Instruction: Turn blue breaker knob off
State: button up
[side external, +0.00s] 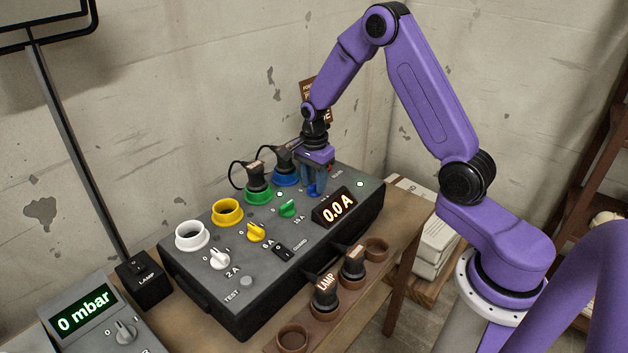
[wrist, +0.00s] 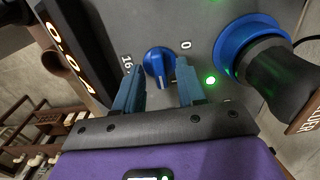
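The blue breaker knob (wrist: 157,62) shows in the wrist view on the grey panel, between the labels "16 A" and "0". It carries a small white mark; its exact setting is hard to tell. My gripper (wrist: 160,82) is open, with one blue finger on each side of the knob; the right finger is very near it, and I cannot tell if it touches. A green light (wrist: 210,80) is lit beside the blue socket (wrist: 240,48), which holds a black plug (wrist: 278,80).
The breaker box (side external: 230,290) also has green (side external: 288,208), yellow (side external: 256,232) and white (side external: 219,259) knobs. A plug fills the green socket (side external: 258,197). The display (side external: 335,206) reads 0.0 A. Spare plugs (side external: 326,291) stand in a holder in front.

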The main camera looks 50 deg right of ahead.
jog(key=shift+f, duration=0.15)
grip_shut()
jog(key=shift+n, duration=0.4)
jog(key=n, duration=1.2)
jog(key=shift+n, duration=0.4)
jog(key=n, duration=0.4)
jog(key=shift+n, duration=0.3)
